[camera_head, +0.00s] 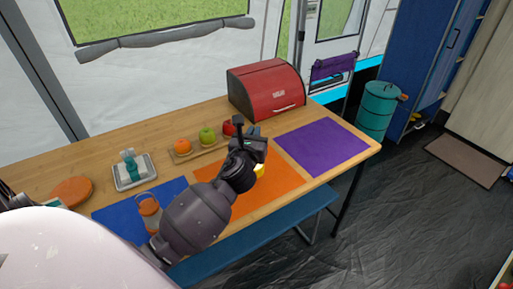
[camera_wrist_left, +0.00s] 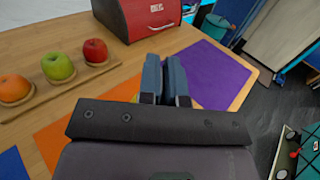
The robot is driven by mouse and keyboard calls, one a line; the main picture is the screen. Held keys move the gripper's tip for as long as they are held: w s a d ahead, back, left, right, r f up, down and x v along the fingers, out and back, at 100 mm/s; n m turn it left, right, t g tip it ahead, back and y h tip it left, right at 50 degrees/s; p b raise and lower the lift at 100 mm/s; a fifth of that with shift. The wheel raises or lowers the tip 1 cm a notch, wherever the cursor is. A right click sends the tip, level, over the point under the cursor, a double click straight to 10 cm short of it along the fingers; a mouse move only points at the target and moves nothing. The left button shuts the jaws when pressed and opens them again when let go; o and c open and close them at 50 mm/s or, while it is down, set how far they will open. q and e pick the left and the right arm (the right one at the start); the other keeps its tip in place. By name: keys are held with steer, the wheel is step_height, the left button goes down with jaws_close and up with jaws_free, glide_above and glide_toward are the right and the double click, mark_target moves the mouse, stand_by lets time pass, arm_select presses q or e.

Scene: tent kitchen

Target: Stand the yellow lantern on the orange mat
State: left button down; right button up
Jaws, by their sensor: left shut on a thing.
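The yellow lantern (camera_head: 259,170) shows only as a small yellow patch below my left gripper in the head view; the rest is hidden by the gripper and wrist. My left gripper (camera_head: 253,131) is shut on it, over the far part of the orange mat (camera_head: 284,187). I cannot tell whether the lantern touches the mat. In the left wrist view the grey fingers of the left gripper (camera_wrist_left: 165,80) point toward the red bread box, and part of the orange mat (camera_wrist_left: 62,138) shows at left. My right gripper is not in view.
A purple mat (camera_head: 323,147) lies right of the orange one, a blue mat (camera_head: 115,215) left, with an orange lantern (camera_head: 150,208) on it. Behind stand a red bread box (camera_head: 265,88) and a wooden fruit tray (camera_head: 183,158). A metal tray (camera_head: 122,181) is at left.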

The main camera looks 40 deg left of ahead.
arm_select(q)
step_height(320, 180, down, 4)
steer(key=shift+f+b, duration=0.15)
steer(key=shift+b, duration=0.75)
steer(key=shift+f, duration=0.15)
steer(key=shift+r, duration=0.2)
steer(key=shift+f, duration=0.1)
steer(key=c, duration=1.7)
jaws_free()
steer(key=shift+f, duration=0.1)
steer(key=o, duration=0.4)
steer(key=shift+r, duration=0.25)
steer(key=p+v, duration=0.1)
steer(key=v, duration=1.1)
